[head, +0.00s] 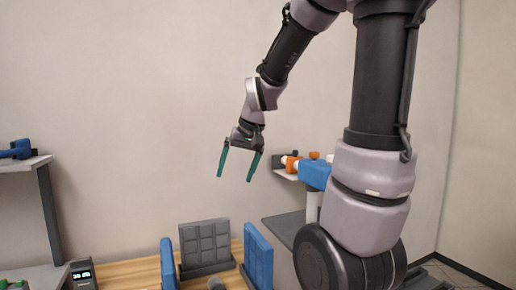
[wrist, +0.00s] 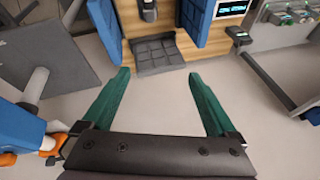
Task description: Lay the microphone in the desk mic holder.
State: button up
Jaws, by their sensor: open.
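My gripper (head: 235,178) is raised in the air, its two teal fingers apart and nothing between them. A grey rounded top (head: 216,283) shows at the bottom edge of the head view, between blue panels. A dark upright piece (wrist: 148,10) stands on the wooden desk (wrist: 184,42) at the top of the wrist view. I cannot tell whether either is the microphone or its holder. Neither touches my gripper.
A grey padded panel (head: 205,246) stands on the desk between two blue panels (head: 258,257) (head: 167,264). A small device with a display (head: 83,275) is at left. A left shelf (head: 25,163) holds a blue object. Blue and orange items (head: 292,162) sit at right.

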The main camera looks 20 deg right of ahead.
jog(key=s+r+m+t, duration=0.1)
jog(key=s+r, duration=0.3)
jog(key=s, duration=0.2)
jog(key=s+d+r+t, duration=0.1)
jog(key=s+r, duration=0.3)
jog(key=s, duration=0.3)
jog(key=shift+r+m+t, duration=0.2)
jog(key=shift+m+t, duration=0.2)
jog(key=shift+w+d, duration=0.1)
dwell(1.1)
